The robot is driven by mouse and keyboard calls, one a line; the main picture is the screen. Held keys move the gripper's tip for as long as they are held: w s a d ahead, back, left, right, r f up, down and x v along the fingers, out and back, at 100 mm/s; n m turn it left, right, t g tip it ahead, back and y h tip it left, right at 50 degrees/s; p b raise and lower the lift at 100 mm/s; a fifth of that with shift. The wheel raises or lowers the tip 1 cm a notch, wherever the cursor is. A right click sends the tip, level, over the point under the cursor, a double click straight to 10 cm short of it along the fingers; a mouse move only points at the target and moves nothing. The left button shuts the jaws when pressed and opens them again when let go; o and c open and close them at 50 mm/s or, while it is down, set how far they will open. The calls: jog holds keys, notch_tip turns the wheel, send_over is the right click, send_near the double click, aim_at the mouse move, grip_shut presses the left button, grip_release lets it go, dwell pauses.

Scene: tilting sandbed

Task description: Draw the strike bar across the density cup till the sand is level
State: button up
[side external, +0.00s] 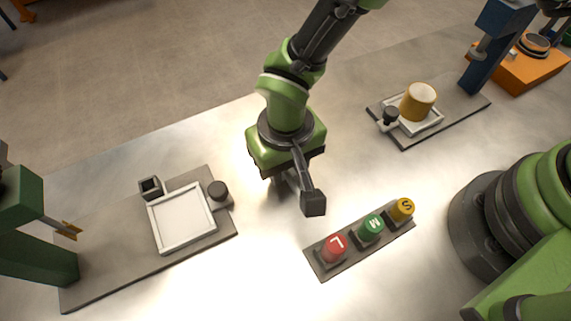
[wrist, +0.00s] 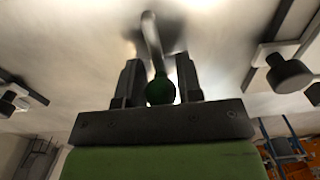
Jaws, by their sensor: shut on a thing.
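My gripper (side external: 288,184) is above the bare metal table near the middle in the side view, left of the coloured buttons. A tan cylinder (side external: 419,99) stands on a small white square tray (side external: 427,126) at the back right. I cannot tell whether it is the density cup, and no sand surface is clear.
A strip with red (side external: 334,247), green (side external: 370,227) and yellow (side external: 402,209) buttons lies front right. An orange block (side external: 520,70) stands far right.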

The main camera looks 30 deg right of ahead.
jog(key=shift+m, duration=0.3)
jog(key=r, duration=0.8)
jog(key=shift+w+d+r, duration=0.3)
jog(key=shift+d+r, duration=0.1)
jog(key=w+d+r+m, duration=0.2)
jog(key=w+d+m, duration=0.2)
jog(key=d+m, duration=0.6)
jog(key=r+m, duration=0.1)
jog(key=m, duration=0.6)
send_over(413, 85)
jog(key=shift+w+r, duration=0.15)
jog(key=shift+f, duration=2.95)
